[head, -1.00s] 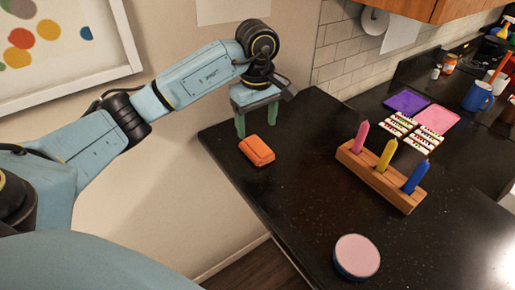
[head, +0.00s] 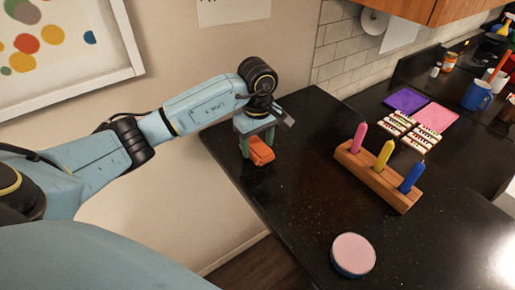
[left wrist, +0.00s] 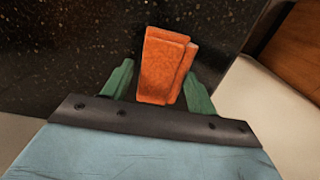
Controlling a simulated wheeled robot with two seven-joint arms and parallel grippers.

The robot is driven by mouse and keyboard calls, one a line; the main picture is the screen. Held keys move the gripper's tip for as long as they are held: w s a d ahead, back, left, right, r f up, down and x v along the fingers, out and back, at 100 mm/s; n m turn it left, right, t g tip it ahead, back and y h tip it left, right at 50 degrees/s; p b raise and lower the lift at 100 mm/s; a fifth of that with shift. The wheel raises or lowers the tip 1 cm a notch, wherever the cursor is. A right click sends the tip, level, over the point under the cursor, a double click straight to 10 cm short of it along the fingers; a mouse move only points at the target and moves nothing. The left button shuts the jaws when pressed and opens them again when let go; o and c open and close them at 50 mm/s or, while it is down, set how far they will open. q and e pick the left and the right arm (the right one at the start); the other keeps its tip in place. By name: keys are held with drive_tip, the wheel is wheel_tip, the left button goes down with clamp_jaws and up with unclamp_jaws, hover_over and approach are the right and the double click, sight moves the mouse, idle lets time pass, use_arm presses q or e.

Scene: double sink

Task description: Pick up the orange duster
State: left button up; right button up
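The orange duster (head: 261,152) lies on the black counter near its left corner. In the left wrist view the duster (left wrist: 159,65) reaches between the two green fingers. My left gripper (head: 258,145) is over the duster, pointing down, with one finger on each side of it. In the left wrist view the left gripper (left wrist: 159,84) is open, with a small gap between the duster and the left finger; contact on the right side is hard to tell. My right gripper is not in view.
A wooden holder (head: 372,181) with pink, yellow and blue pegs stands to the right. A round pink-topped tin (head: 353,255) is near the front edge. Purple (head: 406,102) and pink cloths lie farther back. The wall is close behind the left arm.

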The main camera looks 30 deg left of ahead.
sight(258, 146)
use_arm(q)
drive_tip(key=c, duration=0.7)
drive_tip(key=shift+r, duration=0.15)
wheel_tip(258, 146, up, 10)
drive_tip(key=b, duration=0.1)
drive_tip(key=shift+b, duration=0.4)
